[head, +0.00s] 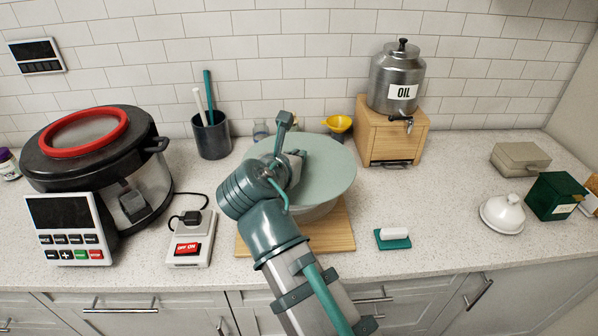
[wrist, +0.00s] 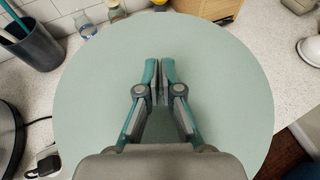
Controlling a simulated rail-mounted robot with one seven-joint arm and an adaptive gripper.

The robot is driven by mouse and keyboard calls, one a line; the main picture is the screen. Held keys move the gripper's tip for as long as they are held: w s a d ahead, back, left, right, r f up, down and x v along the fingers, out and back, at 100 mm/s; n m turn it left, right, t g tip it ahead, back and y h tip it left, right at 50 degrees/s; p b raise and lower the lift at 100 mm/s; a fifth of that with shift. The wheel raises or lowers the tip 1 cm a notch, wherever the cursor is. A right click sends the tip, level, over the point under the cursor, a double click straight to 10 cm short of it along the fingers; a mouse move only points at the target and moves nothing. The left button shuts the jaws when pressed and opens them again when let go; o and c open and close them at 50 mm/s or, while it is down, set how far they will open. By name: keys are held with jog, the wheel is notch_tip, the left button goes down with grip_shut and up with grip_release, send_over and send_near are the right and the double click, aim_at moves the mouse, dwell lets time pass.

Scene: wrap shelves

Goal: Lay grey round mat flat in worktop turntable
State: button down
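A grey-green round disc, which looks like the grey round mat (head: 330,165), lies roughly level over a pale round base (head: 317,213) on a wooden board (head: 338,235). This base may be the turntable; the disc hides most of it. In the wrist view the mat (wrist: 235,95) fills most of the picture, face up. My gripper (wrist: 159,65) is over the middle of the mat, its fingertips brought together. I see nothing clearly between them, and cannot tell whether they touch the mat. In the head view my arm hides part of the mat.
A black-lidded cooker (head: 95,150) and a switch box (head: 190,245) stand left. A utensil cup (head: 211,137) and yellow funnel (head: 338,123) stand behind. An oil dispenser on a wooden stand (head: 392,130) is back right. A sponge on a teal tray (head: 393,241) lies right; counter around it is clear.

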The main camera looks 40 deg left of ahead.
aim_at(287, 150)
jog(key=w+a+f, duration=0.1)
jog(key=w+a, duration=0.1)
jog(key=w+a+f, duration=0.1)
jog(key=w+a, duration=0.1)
jog(key=w+a+f+p, duration=0.1)
jog(key=w+a, duration=0.1)
jog(key=shift+f, duration=0.2)
jog(key=shift+w+a+f+p, duration=0.3)
jog(key=shift+w+a+f, duration=0.25)
jog(key=shift+f, duration=1)
jog(key=shift+w+a+f+p, duration=0.25)
jog(key=shift+w+a+f, duration=0.3)
jog(key=shift+f, duration=0.95)
jog(key=shift+w+a+f+p, duration=0.3)
jog(key=shift+w+a+f, duration=0.2)
jog(key=shift+f, duration=1.05)
jog(key=shift+f, duration=0.4)
jog(key=shift+f, duration=0.2)
jog(key=c, duration=1.3)
grip_release()
